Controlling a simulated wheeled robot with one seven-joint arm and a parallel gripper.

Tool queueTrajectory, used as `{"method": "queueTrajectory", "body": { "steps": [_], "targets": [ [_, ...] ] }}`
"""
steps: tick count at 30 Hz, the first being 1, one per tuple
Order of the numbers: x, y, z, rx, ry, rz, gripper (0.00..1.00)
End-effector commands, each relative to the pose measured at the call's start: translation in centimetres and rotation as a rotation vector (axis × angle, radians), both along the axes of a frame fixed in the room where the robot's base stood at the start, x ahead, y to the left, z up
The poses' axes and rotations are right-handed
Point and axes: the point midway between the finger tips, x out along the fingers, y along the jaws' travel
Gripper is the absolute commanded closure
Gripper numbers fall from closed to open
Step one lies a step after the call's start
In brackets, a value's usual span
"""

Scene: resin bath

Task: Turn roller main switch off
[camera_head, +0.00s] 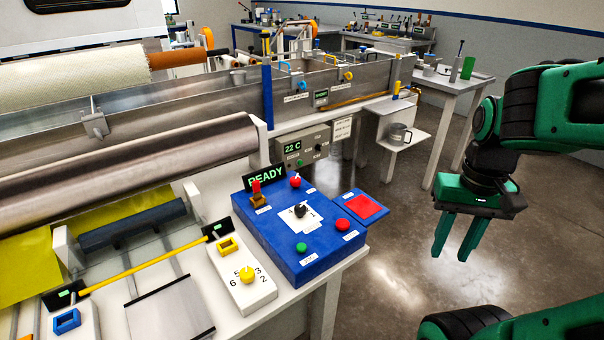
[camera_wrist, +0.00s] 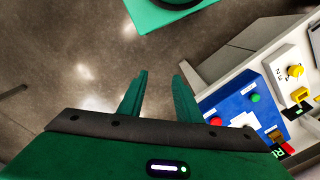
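A blue control box (camera_head: 290,268) sits on the white bench, with a lit READY display (camera_head: 265,178) at its back. A red lever switch (camera_head: 256,187) on a brown base stands at its back left; its label is too small to read, so I cannot tell if it is the roller main switch. The box also bears a red knob (camera_head: 295,181), a black dial (camera_head: 300,211), a green button (camera_head: 302,247) and a red button (camera_head: 342,225). My gripper (camera_head: 451,254) is open and empty, over the floor right of the box. The wrist view shows the box (camera_wrist: 232,100) at right.
A flat blue plate with a red square (camera_head: 362,206) juts from the box's right side. A white block with a yellow knob (camera_head: 247,274) lies to its left. The metal roller (camera_head: 130,165) and bath (camera_head: 225,98) lie behind. The floor (camera_head: 400,270) between gripper and bench is clear.

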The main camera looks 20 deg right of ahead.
Motion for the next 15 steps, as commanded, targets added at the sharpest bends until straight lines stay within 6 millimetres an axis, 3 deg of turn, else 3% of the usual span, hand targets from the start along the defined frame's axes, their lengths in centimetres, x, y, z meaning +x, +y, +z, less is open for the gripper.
{"method": "queueTrajectory", "body": {
  "steps": [5, 7, 9, 11, 15],
  "targets": [
    [0.0, 0.0, 0.0, 0.0, 0.0, 0.0, 0.69],
    [-0.2, 0.0, 0.1, 0.0, -0.002, 0.003, 0.53],
    [-0.6, -0.1, 0.8, -0.001, -0.015, 0.017, 0.53],
    [0.3, -0.2, 1.2, -0.001, -0.016, 0.046, 0.53],
    [5.1, -0.8, 2.8, -0.005, -0.014, 0.18, 0.53]
  ]
}}
